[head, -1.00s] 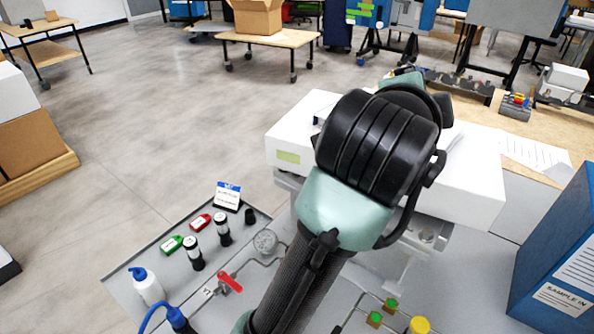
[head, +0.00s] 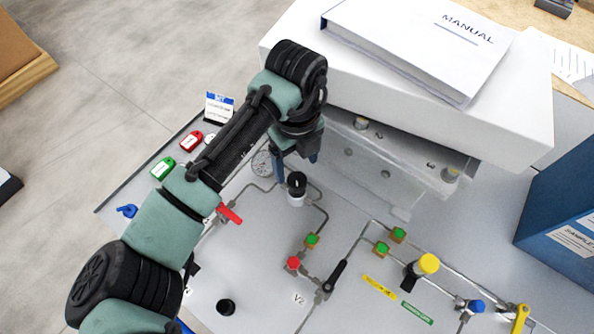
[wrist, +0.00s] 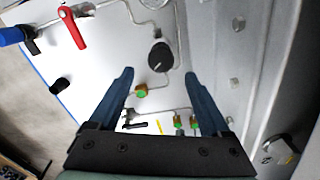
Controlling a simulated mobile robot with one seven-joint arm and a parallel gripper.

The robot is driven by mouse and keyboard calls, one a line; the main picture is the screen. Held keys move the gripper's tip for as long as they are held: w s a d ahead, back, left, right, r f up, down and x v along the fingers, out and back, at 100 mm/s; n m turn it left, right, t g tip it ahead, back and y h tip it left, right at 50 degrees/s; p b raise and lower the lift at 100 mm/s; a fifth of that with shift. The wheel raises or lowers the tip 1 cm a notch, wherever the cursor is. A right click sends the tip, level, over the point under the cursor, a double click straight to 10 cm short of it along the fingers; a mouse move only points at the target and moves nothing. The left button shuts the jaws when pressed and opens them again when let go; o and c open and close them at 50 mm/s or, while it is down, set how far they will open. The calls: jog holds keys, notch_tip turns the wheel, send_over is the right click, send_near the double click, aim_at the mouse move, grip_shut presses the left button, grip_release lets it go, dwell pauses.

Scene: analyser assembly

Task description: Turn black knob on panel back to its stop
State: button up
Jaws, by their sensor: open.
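A black knob (head: 297,181) on a pale collar stands upright on the grey panel (head: 262,275), below my gripper in the head view. In the wrist view the black knob (wrist: 160,56) lies just beyond the fingertips, roughly centred between them. My gripper (wrist: 159,74) is open and empty, with its two blue fingers spread apart. In the head view my gripper (head: 303,155) is partly hidden by my wrist. I cannot tell whether the fingers touch the knob, nor how far it is turned.
A red lever handle (head: 229,213), a gauge (head: 262,163), a black lever (head: 335,274) by V2 and a yellow knob (head: 428,264) stand around on the panel. A white box (head: 420,110) bearing a manual (head: 420,45) rises behind the gripper. A second black knob (head: 226,307) sits near the front.

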aim_at(297, 179)
notch_tip(297, 179, down, 6)
jog(key=shift+r, duration=0.1)
grip_shut()
dwell(0.5)
